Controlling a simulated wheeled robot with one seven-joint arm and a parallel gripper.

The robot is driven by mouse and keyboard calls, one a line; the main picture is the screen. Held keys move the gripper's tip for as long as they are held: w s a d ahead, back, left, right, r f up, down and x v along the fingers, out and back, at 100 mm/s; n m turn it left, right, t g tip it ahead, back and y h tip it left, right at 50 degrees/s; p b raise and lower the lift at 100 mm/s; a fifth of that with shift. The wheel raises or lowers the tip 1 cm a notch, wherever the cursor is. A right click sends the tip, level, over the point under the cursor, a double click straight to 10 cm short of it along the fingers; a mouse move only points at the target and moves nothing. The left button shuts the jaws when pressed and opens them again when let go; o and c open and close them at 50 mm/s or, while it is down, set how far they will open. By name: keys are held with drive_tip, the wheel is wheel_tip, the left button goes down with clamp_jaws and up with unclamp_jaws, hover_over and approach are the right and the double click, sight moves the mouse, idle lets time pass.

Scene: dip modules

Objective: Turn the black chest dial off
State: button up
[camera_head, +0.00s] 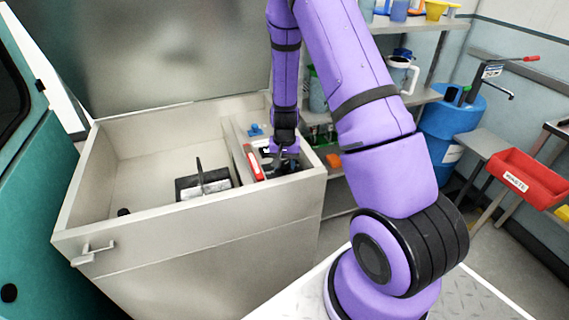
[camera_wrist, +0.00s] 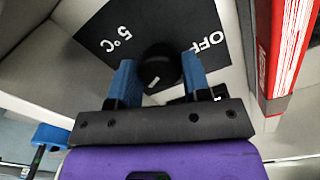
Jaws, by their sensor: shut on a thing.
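The black dial (camera_wrist: 158,66) sits between the two blue fingers of my gripper (camera_wrist: 157,74) in the wrist view, and they are closed on its sides. A short white mark shows on the dial's lower edge; I cannot tell exactly where it points. The black panel (camera_wrist: 92,32) behind it carries the labels "5°C" to the upper left and "OFF" to the upper right. In the head view my gripper (camera_head: 281,157) reaches down into the right end of the open grey chest (camera_head: 190,250). The dial is hidden there by my gripper.
A red book-like item (camera_head: 253,163) stands close beside my gripper, and in the wrist view it (camera_wrist: 290,45) is at the right. A black-and-white object (camera_head: 203,186) lies in the main compartment. A small blue item (camera_head: 256,130) is behind. Shelves stand behind the chest.

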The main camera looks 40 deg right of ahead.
sight(285, 164)
drive_tip(key=n, duration=0.6)
drive_tip(key=shift+n, duration=0.4)
drive_tip(key=n, duration=1.3)
drive_tip(key=shift+n, duration=0.3)
drive_tip(key=n, duration=0.6)
drive_tip(key=shift+n, duration=0.3)
drive_tip(key=o, duration=0.9)
drive_tip(key=shift+r, duration=0.15)
wheel_tip(285, 164, up, 10)
drive_tip(key=shift+r, duration=0.25)
